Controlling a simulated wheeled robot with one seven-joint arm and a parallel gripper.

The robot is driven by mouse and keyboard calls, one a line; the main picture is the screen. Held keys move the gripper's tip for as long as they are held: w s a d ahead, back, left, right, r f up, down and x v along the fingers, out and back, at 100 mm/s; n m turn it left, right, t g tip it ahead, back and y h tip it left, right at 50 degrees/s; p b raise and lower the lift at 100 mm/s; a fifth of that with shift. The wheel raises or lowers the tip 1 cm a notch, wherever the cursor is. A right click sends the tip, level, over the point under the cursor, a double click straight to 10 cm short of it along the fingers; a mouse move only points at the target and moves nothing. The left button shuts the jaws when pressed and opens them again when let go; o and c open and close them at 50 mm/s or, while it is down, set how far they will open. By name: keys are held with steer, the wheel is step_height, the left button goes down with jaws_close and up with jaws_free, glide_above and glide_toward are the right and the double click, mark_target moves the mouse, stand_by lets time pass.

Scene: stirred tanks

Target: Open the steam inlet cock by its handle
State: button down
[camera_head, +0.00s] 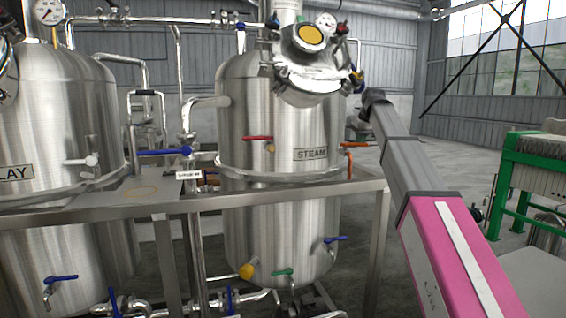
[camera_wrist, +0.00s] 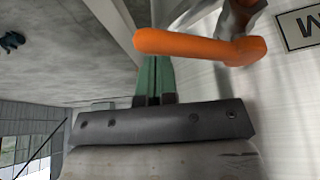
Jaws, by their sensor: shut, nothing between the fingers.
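The orange lever handle (camera_head: 355,145) is at the right side of the steel tank marked STEAM (camera_head: 310,154). In the wrist view the orange handle (camera_wrist: 200,46) lies across the upper middle, close to the tank wall, its rounded free end to the left. A grey metal fitting (camera_wrist: 240,15) shows at its right end. My gripper (camera_wrist: 154,68) has its green fingers together and empty, at the left part of the handle. The handle overlaps their tips, so I cannot tell whether they touch. My gripper is not clearly visible in the head view.
A red handle (camera_head: 258,138) is left of the STEAM plate. A blue handle (camera_head: 165,152) is farther left. A steel frame rail (camera_head: 300,192) runs around the tanks. A gauge and lid fittings (camera_head: 310,60) are above. Open floor and a green-framed machine (camera_head: 510,175) lie right.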

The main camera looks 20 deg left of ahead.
steer(key=shift+r, duration=0.1)
step_height(320, 180, up, 7)
stand_by(1.2)
